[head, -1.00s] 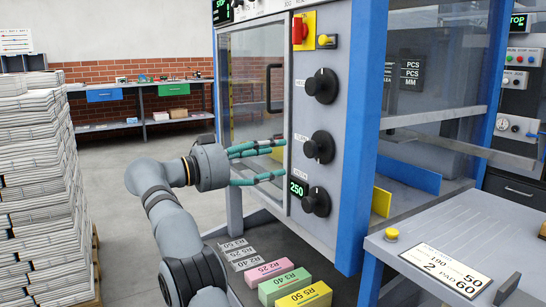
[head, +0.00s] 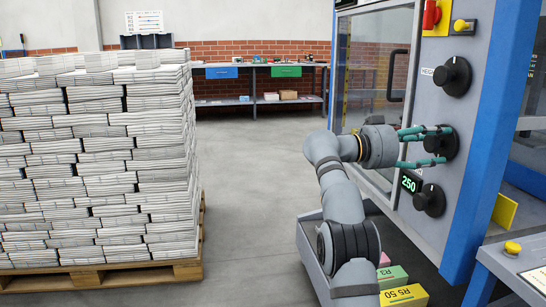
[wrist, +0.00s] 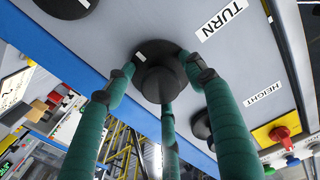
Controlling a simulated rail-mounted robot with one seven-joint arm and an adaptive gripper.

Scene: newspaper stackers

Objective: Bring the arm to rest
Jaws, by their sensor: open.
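My gripper (head: 436,147) has three green fingers and is at the machine's front panel. In the head view its fingertips overlap the middle black knob (head: 449,143). In the wrist view the open fingers are spread around the black knob (wrist: 160,77) beside the TURN label (wrist: 221,20). I cannot tell whether they touch it. My arm (head: 343,200) is bent and reaches from the bottom of the head view up to the panel.
A pallet (head: 110,277) of stacked newspapers (head: 95,160) stands at left. Coloured blocks (head: 403,295) lie below. Open floor (head: 245,165) lies between pallet and machine.

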